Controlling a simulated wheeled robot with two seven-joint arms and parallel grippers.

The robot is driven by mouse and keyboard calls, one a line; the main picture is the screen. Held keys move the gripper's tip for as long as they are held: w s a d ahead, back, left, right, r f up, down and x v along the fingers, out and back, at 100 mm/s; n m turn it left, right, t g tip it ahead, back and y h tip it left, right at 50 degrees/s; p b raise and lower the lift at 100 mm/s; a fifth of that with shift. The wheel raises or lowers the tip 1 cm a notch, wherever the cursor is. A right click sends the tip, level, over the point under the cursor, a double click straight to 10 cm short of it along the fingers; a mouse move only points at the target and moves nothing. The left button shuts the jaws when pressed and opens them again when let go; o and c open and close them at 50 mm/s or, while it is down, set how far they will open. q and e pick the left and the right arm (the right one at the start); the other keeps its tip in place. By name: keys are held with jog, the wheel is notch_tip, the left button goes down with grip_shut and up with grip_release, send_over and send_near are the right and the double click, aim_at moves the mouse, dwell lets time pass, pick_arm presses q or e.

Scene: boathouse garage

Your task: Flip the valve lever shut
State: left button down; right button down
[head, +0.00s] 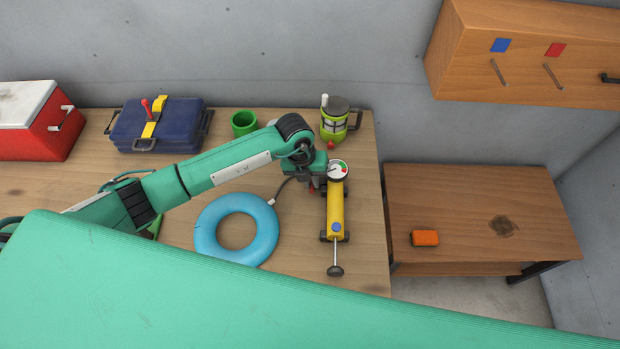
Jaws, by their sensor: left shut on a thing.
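A yellow hand pump (336,208) lies on the wooden workbench with a round dial gauge (338,169) at its far end and a black-knobbed rod at its near end. A hose joins it to a blue inflatable ring (205,228) on its left. A small red part (311,188), which looks like the valve lever, shows just below my left gripper (314,181) at the left of the gauge. The gripper is shut at this spot and hides most of what it holds; the lever's angle cannot be made out. My right gripper is not in view.
A green cup (243,123) and a green lantern-like jar (335,120) stand behind my arm. A blue case (158,124) and a red cooler (38,120) are at the left. A lower table (470,200) with an orange block (424,238) stands right; a wooden cabinet (530,45) hangs above.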

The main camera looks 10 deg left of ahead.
pick_arm(q)
jog(key=shift+d+n, duration=0.15)
jog(key=shift+n, duration=0.55)
jog(key=c, duration=1.5)
grip_release()
jog(key=a+r+b, duration=0.1)
jog(key=r, duration=0.3)
jog(key=r+b, duration=0.1)
jog(key=r, duration=0.4)
jog(key=a+r+b, duration=0.1)
jog(key=r, duration=0.3)
jog(key=shift+s+a+r, duration=0.3)
